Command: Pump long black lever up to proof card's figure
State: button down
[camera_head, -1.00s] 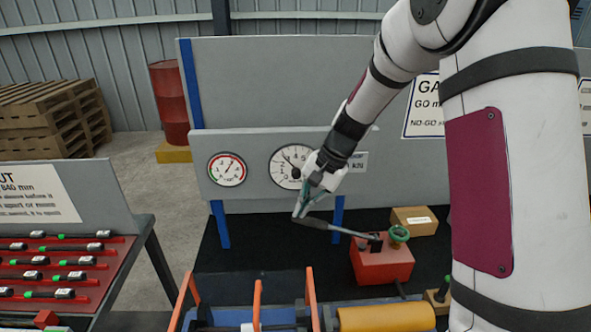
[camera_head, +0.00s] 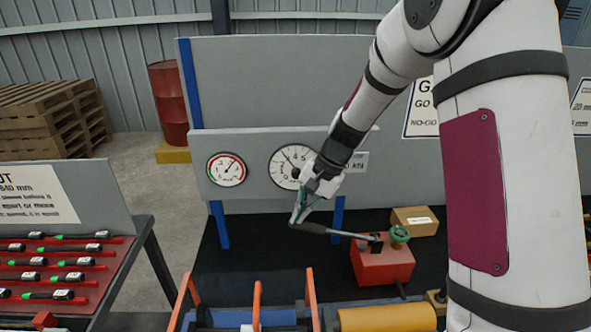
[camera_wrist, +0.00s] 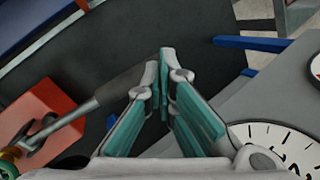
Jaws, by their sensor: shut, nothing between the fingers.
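In the wrist view my closed fingertips (camera_wrist: 162,57) overlap the end of the lever's grip (camera_wrist: 128,88); exact contact is unclear. A white dial gauge (camera_head: 288,168) has its needle pointing up-left; my gripper hides its right edge.
A smaller gauge with a red rim (camera_head: 227,170) is on the left of the panel. A green knob (camera_head: 400,234) tops the pump block, and a cardboard box (camera_head: 415,221) stands behind it. Orange posts (camera_head: 257,305) and a yellow cylinder (camera_head: 388,318) lie in front.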

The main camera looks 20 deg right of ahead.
jog(key=shift+a+f, duration=0.25)
jog(key=shift+f, duration=0.5)
jog(key=shift+a+f+b, duration=0.15)
jog(key=shift+f+b, duration=0.15)
jog(key=shift+f, duration=0.4)
